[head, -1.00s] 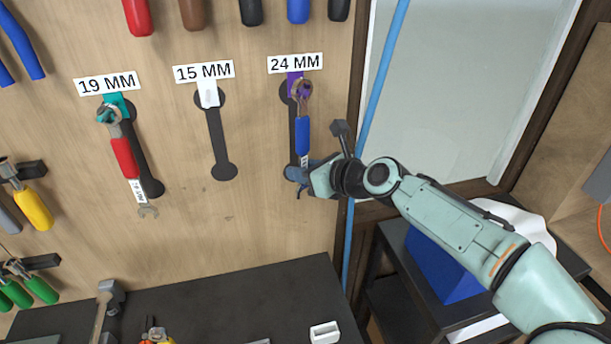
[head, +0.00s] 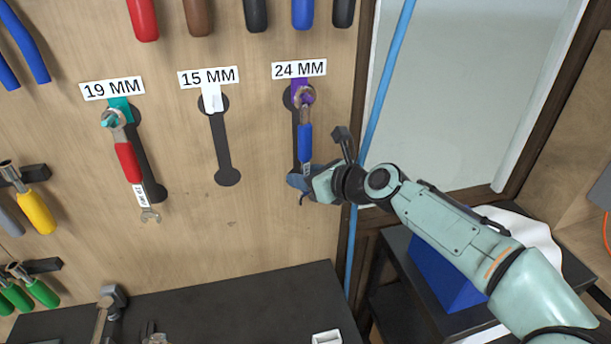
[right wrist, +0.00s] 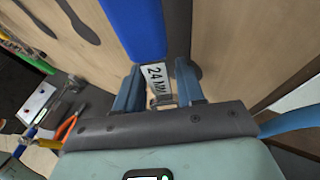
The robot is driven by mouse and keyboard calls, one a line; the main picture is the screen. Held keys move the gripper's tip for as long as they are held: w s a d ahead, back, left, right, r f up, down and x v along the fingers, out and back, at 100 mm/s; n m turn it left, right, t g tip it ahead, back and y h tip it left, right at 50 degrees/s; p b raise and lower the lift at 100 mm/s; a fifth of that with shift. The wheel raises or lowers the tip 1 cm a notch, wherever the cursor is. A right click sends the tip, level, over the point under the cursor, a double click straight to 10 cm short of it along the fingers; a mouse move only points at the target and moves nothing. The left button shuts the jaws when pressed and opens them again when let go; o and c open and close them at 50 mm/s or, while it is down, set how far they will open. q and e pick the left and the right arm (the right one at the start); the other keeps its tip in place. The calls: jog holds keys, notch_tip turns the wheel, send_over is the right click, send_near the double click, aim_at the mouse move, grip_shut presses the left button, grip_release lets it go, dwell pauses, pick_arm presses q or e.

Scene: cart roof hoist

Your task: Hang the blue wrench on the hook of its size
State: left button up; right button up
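The blue wrench (head: 305,141) is upright against the board under the 24 MM label (head: 299,69). Its ring end overlaps the purple hook (head: 299,87), and purple shows inside the ring; I cannot tell how far the ring is over the hook. My right gripper (head: 302,181) is at the wrench's lower end. In the right wrist view, my right gripper's fingers (right wrist: 158,88) stand on both sides of the wrench's 24 MM tag (right wrist: 156,81), below the blue handle (right wrist: 137,28). The wrench's lower end is mostly hidden. My left gripper is not in view.
A red wrench (head: 129,163) hangs at the teal 19 MM hook (head: 120,108). The white 15 MM hook (head: 212,98) is empty. A blue pole (head: 381,105) stands just right of the board. A dark bench top (head: 230,303) lies below.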

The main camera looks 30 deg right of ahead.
jog(key=shift+o, duration=1)
jog(key=v, duration=1.3)
jog(key=shift+s+p, duration=0.2)
jog(key=shift+p, duration=0.1)
jog(key=shift+r, duration=0.1)
